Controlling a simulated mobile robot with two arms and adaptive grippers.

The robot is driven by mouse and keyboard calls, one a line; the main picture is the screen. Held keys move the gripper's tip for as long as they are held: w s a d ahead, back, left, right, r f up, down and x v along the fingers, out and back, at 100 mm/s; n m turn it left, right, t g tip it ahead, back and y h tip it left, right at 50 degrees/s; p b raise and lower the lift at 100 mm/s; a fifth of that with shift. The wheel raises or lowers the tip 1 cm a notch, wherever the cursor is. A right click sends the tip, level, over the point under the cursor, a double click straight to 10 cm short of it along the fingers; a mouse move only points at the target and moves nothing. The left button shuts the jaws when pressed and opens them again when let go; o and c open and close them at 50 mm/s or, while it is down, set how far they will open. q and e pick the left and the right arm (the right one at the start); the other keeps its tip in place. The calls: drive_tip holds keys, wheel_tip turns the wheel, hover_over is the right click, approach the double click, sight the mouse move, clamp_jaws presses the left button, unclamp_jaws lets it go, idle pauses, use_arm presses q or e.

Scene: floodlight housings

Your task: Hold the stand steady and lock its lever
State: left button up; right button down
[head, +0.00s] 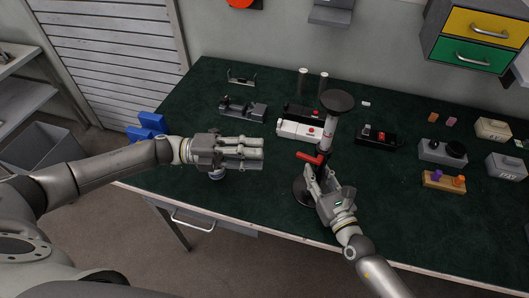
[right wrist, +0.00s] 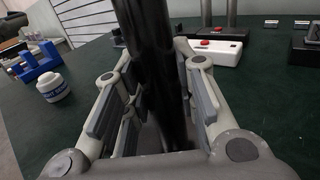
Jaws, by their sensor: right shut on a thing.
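The stand has a round dark top (head: 337,100), a dark and silver post and a round black base (head: 305,191) on the green mat. Its red lever (head: 309,158) sticks out to the left of the post, above my right gripper. My right gripper (head: 324,172) is shut on the stand's lower post; in the right wrist view the black post (right wrist: 152,60) stands between the fingers (right wrist: 155,105). My left gripper (head: 261,153) is left of the lever, its fingers pointing right towards it, with a gap between. Whether its fingers are open is unclear.
A white housing with a red button (head: 298,130) lies just behind the lever. A white jar (right wrist: 52,87) is partly under my left gripper. Black housings and small parts fill the back and right; the front right mat is clear.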

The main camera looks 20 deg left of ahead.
idle(0.3)
drive_tip(key=c, duration=1.1)
unclamp_jaws()
